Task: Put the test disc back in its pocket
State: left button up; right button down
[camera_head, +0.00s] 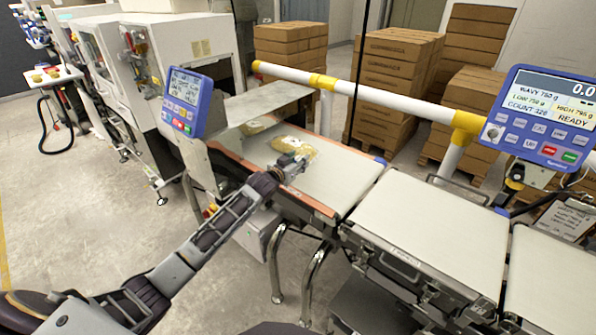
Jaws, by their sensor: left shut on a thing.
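My left gripper (298,160) reaches in over the belt (335,178) at the front edge of a yellowish bag (300,146) with a small white patch on top. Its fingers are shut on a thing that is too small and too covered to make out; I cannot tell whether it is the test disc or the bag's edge. I cannot make out the disc or its pocket elsewhere in the view. My right gripper is not in view.
A second bag (258,126) lies farther back on the belt. A blue display (187,103) stands left of my gripper, and a larger one (541,118) at right reads READY. A yellow-and-white rail (390,97) crosses behind the belt. The weigh belt (436,222) is clear.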

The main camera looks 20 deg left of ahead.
aim_at(298, 176)
pick_arm(q)
jog(key=shift+f, duration=0.5)
notch_tip(298, 176, down, 2)
jog(key=shift+f, duration=0.75)
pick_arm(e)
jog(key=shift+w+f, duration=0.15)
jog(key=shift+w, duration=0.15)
